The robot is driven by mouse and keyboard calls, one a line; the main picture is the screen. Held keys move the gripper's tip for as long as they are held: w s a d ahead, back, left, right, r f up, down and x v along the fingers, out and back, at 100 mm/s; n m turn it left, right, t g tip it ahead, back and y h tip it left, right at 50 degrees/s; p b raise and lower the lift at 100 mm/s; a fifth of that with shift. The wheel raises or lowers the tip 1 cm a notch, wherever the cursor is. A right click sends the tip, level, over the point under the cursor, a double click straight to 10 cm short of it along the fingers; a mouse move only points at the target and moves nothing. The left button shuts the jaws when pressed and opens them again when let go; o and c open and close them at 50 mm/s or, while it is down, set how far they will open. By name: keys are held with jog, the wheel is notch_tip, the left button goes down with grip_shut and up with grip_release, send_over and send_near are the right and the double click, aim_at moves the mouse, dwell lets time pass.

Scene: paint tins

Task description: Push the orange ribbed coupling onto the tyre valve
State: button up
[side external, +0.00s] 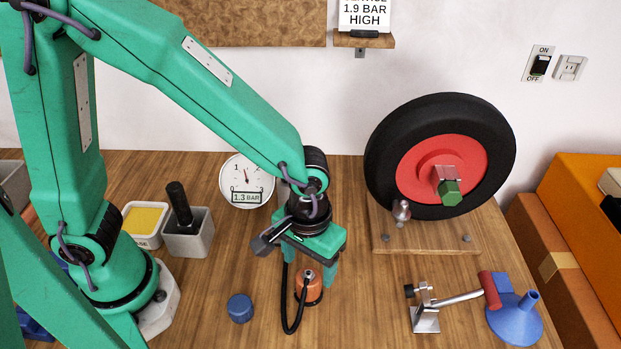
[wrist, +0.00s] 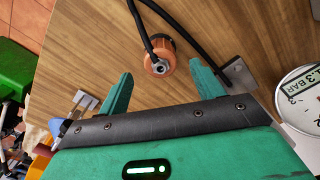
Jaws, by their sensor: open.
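The orange ribbed coupling (side external: 313,292) stands on the table with a metal fitting on top and a black hose joined to it. It also shows in the wrist view (wrist: 157,62), beyond and between my fingertips. My gripper (side external: 308,272) is open and empty, pointing down just above and behind the coupling; its fingers (wrist: 161,72) do not visibly touch it. The tyre (side external: 387,140), black with a red hub, stands on a wooden base at the right. A small silvery piece (side external: 401,210) at its lower left looks like the valve; its detail is too small to tell.
A round gauge reading 1.3 BAR (side external: 246,180) stands behind my gripper. A blue cap (side external: 240,308) lies left of the coupling. A metal clamp (side external: 426,310) and blue funnel (side external: 515,322) stand at the front right. Table between coupling and clamp is clear.

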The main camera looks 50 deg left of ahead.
aim_at(309, 276)
jog(key=shift+f, duration=0.65)
jog(key=shift+f, duration=0.1)
jog(key=shift+f, duration=2.5)
jog(key=c, duration=1.1)
jog(key=shift+r, duration=0.1)
